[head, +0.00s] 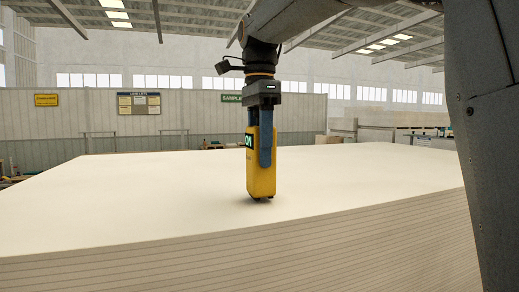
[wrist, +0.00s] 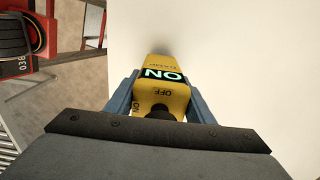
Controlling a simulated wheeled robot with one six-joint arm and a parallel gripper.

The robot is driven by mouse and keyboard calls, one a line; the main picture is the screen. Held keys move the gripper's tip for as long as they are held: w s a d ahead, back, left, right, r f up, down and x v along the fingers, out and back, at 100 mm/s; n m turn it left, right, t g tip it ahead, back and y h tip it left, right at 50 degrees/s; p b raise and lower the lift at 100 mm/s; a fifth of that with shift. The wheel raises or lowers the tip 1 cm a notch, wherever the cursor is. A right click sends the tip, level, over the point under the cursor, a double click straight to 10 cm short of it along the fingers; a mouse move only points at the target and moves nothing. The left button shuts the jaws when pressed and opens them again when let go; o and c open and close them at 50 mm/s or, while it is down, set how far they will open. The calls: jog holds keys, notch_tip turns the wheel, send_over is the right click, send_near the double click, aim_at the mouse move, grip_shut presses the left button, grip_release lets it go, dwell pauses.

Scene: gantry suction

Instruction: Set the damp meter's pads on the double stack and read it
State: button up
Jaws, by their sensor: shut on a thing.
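The yellow damp meter (head: 261,180) is upright in my gripper (head: 265,150), which is shut on its upper body. Its dark lower end is at the cream top of the board stack (head: 130,205), seemingly touching it, though a tiny gap cannot be ruled out. In the wrist view the damp meter (wrist: 162,96) sits between the two blue fingers of my gripper (wrist: 160,100). The pads underneath are hidden.
The stack's layered front edge (head: 300,245) runs along the bottom of the head view. A red machine part (wrist: 22,35) is beside the stack in the wrist view. More board stacks (head: 380,133) stand behind at right. The stack's top is otherwise clear.

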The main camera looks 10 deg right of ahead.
jog(key=shift+f, duration=0.35)
jog(key=o, duration=1.5)
